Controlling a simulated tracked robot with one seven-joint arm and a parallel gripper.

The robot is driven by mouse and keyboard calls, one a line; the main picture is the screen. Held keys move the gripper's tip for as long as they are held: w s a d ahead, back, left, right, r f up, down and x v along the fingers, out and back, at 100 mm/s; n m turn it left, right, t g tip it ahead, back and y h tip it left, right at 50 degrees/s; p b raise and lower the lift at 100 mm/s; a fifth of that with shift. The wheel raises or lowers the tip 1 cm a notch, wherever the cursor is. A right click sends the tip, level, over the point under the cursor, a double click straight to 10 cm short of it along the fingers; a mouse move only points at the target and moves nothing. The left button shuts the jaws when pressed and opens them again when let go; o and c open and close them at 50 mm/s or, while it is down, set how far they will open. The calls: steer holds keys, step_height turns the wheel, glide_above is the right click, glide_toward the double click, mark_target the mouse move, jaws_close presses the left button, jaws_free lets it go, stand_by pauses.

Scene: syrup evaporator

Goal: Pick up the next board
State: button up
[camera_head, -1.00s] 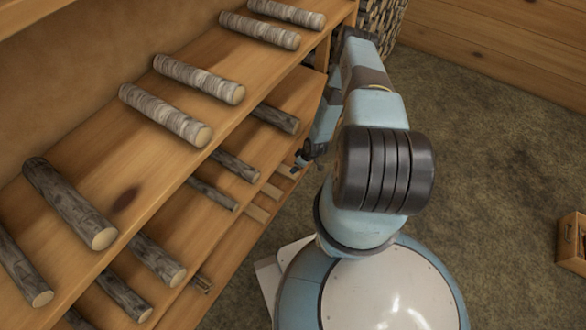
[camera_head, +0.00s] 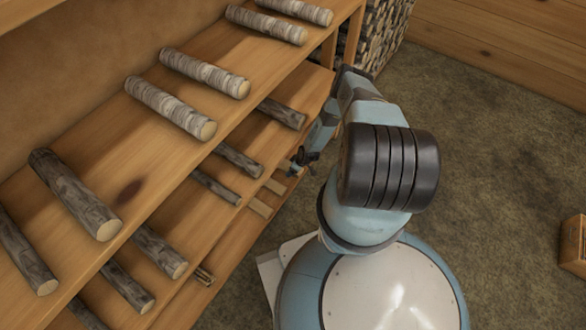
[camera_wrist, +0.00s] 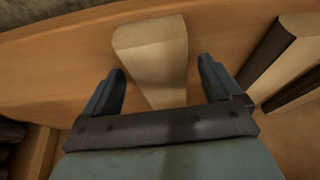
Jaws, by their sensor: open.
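In the head view my gripper (camera_head: 303,158) is small and dark at the shelf front, by the boards. The board's far part is hidden behind my gripper's body.
A second board with a dark side (camera_wrist: 285,60) lies to the right in the wrist view. Bark-covered logs rest on the upper shelf (camera_head: 130,195) and the one below. Stacked firewood (camera_head: 385,30) stands behind. A wooden crate (camera_head: 573,245) is at the right; the floor between is clear.

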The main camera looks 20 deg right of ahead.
steer(key=shift+f, duration=0.15)
steer(key=c, duration=1.3)
